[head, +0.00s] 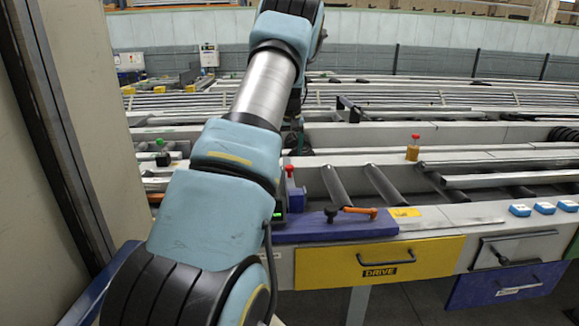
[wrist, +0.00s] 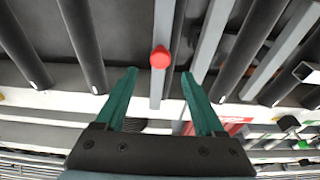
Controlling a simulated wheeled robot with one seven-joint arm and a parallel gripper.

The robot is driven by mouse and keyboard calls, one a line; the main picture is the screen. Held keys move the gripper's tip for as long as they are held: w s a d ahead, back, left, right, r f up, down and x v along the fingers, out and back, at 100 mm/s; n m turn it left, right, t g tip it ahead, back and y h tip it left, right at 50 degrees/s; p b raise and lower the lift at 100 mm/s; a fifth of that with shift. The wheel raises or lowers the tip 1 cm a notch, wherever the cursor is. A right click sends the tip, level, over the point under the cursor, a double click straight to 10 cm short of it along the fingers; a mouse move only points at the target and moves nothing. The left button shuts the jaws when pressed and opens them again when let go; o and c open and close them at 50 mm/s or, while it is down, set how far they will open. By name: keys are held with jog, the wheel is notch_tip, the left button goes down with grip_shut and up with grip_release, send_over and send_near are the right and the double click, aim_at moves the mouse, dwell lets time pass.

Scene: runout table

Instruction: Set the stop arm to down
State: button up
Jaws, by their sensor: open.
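In the wrist view a red round knob (wrist: 160,58) sits on a narrow grey bar (wrist: 163,22) between dark rollers. It looks like the stop arm's end, but I cannot tell its angle. My gripper (wrist: 158,74) is open, with green fingers on either side of the line to the knob. The knob shows just beyond the fingertips, in the gap between them, and nothing is held. In the head view my arm covers much of the left middle, and I cannot make out the gripper's fingers.
In the head view a red-topped amber post (head: 412,150) stands on the rail. A blue block with an orange-handled lever (head: 358,211) sits above a yellow DRIVE drawer (head: 390,264). Blue buttons (head: 520,210) are at right. A pale wall panel (head: 92,120) stands close at left.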

jog(key=shift+v, duration=1.25)
jog(key=s+a+f+m, duration=0.1)
jog(key=s+a+m, duration=0.1)
jog(key=s, duration=3.6)
jog(key=shift+s+m+g+h, duration=0.3)
jog(key=shift+s+g, duration=0.1)
jog(key=shift+o, duration=0.2)
